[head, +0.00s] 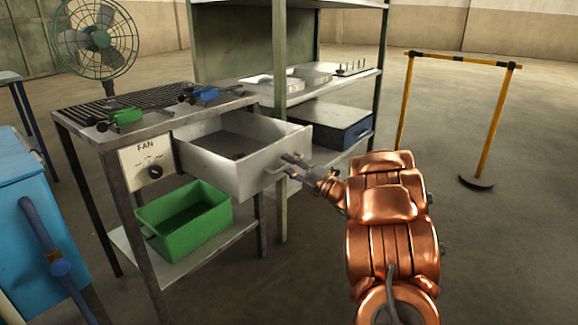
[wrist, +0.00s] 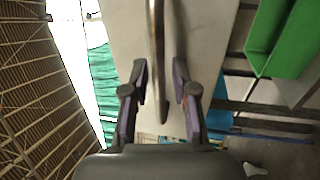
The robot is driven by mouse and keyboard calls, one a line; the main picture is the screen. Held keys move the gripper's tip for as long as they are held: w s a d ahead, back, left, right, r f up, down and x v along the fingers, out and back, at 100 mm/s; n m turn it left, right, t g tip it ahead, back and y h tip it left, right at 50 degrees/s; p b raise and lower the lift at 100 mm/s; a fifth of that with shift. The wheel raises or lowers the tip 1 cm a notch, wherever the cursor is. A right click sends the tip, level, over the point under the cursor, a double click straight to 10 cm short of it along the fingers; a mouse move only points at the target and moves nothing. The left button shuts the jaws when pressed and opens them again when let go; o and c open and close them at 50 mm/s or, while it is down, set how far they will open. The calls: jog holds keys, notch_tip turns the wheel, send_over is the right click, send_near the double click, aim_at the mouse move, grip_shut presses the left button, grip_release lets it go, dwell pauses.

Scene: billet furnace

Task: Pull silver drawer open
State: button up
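The silver drawer (head: 258,169) is pulled well out of the metal bench, and its inside shows. In the wrist view, the drawer front (wrist: 205,35) fills the upper middle. The handle (wrist: 156,60) runs between the two fingers of my gripper (wrist: 160,77), which stand apart with a gap on each side. I see no clear contact with the handle.
A green bin (head: 184,215) sits on the lower shelf. A dark box (head: 325,127) is on the rack behind. A yellow barrier (head: 495,120) stands right; floor between is clear.

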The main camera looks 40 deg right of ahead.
jog(key=shift+o, duration=0.4)
jog(key=shift+d, duration=0.1)
jog(key=v, duration=1.2)
dwell(0.3)
